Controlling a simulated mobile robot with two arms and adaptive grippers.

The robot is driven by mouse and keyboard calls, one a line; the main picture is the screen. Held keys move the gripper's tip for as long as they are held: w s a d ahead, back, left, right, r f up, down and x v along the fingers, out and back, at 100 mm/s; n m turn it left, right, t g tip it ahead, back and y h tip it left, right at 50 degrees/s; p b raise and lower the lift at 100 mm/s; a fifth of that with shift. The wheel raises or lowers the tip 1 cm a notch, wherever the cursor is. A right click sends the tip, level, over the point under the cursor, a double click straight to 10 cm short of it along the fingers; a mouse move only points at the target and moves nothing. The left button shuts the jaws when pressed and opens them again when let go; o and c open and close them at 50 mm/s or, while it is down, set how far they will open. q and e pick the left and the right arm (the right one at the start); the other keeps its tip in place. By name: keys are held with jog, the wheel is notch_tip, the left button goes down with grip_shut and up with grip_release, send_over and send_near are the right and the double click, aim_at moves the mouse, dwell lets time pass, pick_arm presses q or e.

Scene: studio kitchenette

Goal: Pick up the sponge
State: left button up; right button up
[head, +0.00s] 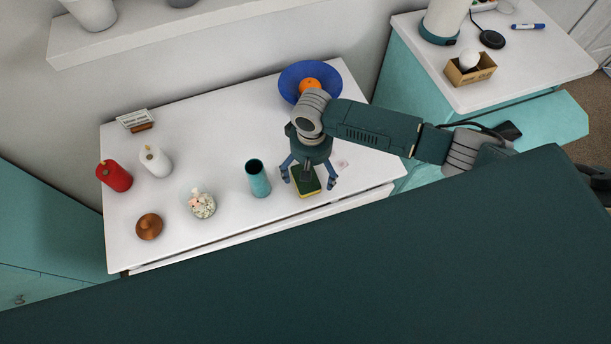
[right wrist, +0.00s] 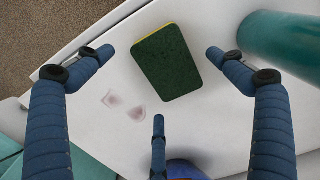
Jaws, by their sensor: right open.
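The sponge (head: 305,183) has a dark green top and a yellow side, and lies flat on the white counter (head: 225,160) near its front edge. My right gripper (head: 308,184) is over it with its fingers spread open and nothing held. In the right wrist view the sponge (right wrist: 166,62) shows between the open fingertips, ahead of the third finger, with visible gaps to the fingers. Whether the fingertips touch the counter cannot be told. My left gripper is in neither view.
A teal cup (head: 258,180) stands close left of the sponge. A blue bowl (head: 322,72) with an orange (head: 309,86) is behind. Further left are a flower jar (head: 202,204), a brown wooden object (head: 149,227), and white (head: 156,161) and red (head: 115,176) bottles.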

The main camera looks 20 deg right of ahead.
jog(key=shift+f, duration=1)
jog(key=c, duration=0.8)
jog(key=shift+c, duration=0.4)
jog(key=shift+r, duration=0.2)
pick_arm(q)
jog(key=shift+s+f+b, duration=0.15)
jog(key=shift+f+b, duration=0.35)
jog(key=shift+b, duration=0.05)
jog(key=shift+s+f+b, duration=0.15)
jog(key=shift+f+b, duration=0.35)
jog(key=shift+b, duration=0.05)
pick_arm(e)
notch_tip(320, 180, up, 20)
jog(key=shift+f, duration=0.15)
